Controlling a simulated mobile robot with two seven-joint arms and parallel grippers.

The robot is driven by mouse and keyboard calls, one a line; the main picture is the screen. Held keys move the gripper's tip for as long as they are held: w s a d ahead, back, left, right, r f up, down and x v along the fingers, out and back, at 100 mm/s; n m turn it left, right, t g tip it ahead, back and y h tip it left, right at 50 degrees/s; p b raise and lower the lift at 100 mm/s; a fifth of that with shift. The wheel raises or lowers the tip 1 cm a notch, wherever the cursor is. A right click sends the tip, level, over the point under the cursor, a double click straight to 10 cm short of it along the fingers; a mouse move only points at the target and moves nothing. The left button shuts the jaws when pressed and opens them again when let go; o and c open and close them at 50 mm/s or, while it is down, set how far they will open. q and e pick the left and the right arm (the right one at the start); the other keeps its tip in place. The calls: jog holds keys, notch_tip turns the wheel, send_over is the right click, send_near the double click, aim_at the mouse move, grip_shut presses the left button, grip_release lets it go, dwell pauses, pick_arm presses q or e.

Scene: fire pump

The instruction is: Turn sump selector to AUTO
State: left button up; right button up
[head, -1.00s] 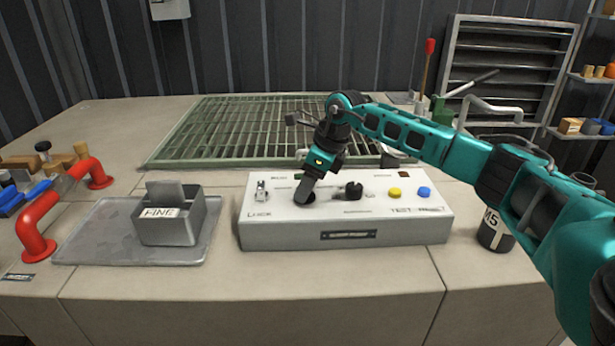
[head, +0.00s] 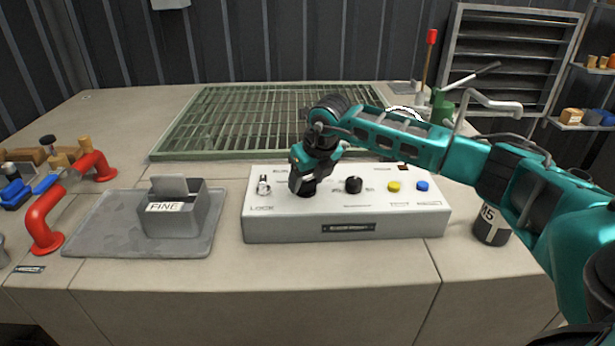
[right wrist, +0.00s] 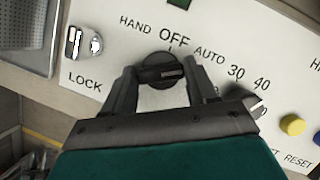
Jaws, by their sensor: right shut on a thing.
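The white control panel (head: 345,231) stands on the bench in the middle of the head view. The sump selector (right wrist: 160,70) is a black round knob with HAND, OFF and AUTO lettered above it in the right wrist view. My right gripper (head: 306,188) is over it, pointing down. In the right wrist view my right gripper (right wrist: 162,85) has its two fingers on either side of the knob, shut on it. The knob's bar lies roughly level across the picture, and I cannot tell its set position. The left gripper is not in view.
A lock switch (head: 264,186) is left of the selector. A second black knob (head: 354,184), a yellow button (head: 394,187) and a blue button (head: 422,186) are to its right. A FINE box (head: 172,215) on a tray and red pipe handle (head: 42,218) stand left.

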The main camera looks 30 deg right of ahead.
dwell(0.5)
jog(key=o, duration=1.1)
jog(key=shift+c, duration=0.2)
jog(key=shift+r, duration=0.1)
jog(key=v, duration=1.3)
jog(key=shift+a, duration=0.15)
jog(key=shift+w, duration=0.1)
